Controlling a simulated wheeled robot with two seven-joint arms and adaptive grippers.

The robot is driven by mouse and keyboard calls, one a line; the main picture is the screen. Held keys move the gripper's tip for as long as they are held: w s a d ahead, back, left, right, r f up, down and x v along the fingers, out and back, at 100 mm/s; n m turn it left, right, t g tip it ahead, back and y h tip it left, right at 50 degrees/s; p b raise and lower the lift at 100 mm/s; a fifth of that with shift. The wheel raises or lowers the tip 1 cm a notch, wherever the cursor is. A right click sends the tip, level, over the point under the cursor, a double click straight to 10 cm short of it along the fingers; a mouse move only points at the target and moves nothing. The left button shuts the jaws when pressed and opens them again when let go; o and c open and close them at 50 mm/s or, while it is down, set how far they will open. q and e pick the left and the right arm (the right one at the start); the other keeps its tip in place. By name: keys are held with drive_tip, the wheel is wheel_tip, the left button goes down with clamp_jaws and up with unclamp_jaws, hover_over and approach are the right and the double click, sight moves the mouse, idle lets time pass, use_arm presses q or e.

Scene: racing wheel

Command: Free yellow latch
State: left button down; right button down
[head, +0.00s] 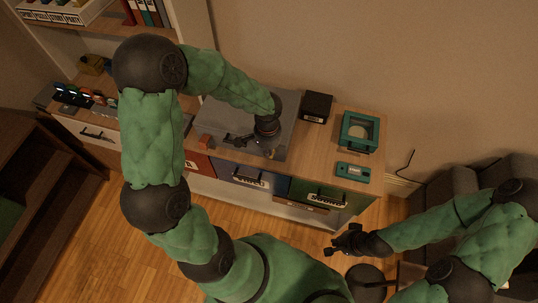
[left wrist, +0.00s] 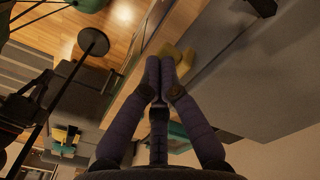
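A yellow part (left wrist: 182,60), probably the latch, shows in the left wrist view just beyond and to the right of my left fingertips. Whether they touch it is unclear. My left gripper (left wrist: 160,70) has its fingertips close together with nothing visible between them.
A black box (head: 316,106), a teal square device (head: 359,132) and a small teal item (head: 353,170) stand on the cabinet top to the right. Small coloured items (head: 82,97) are at the left end. Labelled drawers (head: 318,195) line the front.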

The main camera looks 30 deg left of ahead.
use_arm(q)
drive_tip(key=shift+s+f+b, duration=0.25)
drive_tip(key=shift+f+b, duration=0.25)
drive_tip(key=shift+b, duration=0.1)
drive_tip(key=shift+s+d+f+b, duration=0.1)
drive_tip(key=shift+s+f+b, duration=0.05)
drive_tip(key=shift+f+b, duration=0.4)
drive_tip(key=shift+s+d+f+b, duration=0.1)
drive_tip(key=shift+s+f+b, duration=0.05)
drive_tip(key=shift+f+b, duration=0.3)
drive_tip(key=shift+r, duration=0.1)
drive_tip(key=s+r+p, duration=0.3)
drive_tip(key=r+p, duration=0.4)
drive_tip(key=r, duration=0.2)
drive_tip(key=shift+s+d+r, duration=0.2)
drive_tip(key=shift+d+r, duration=0.15)
idle(0.7)
idle(0.4)
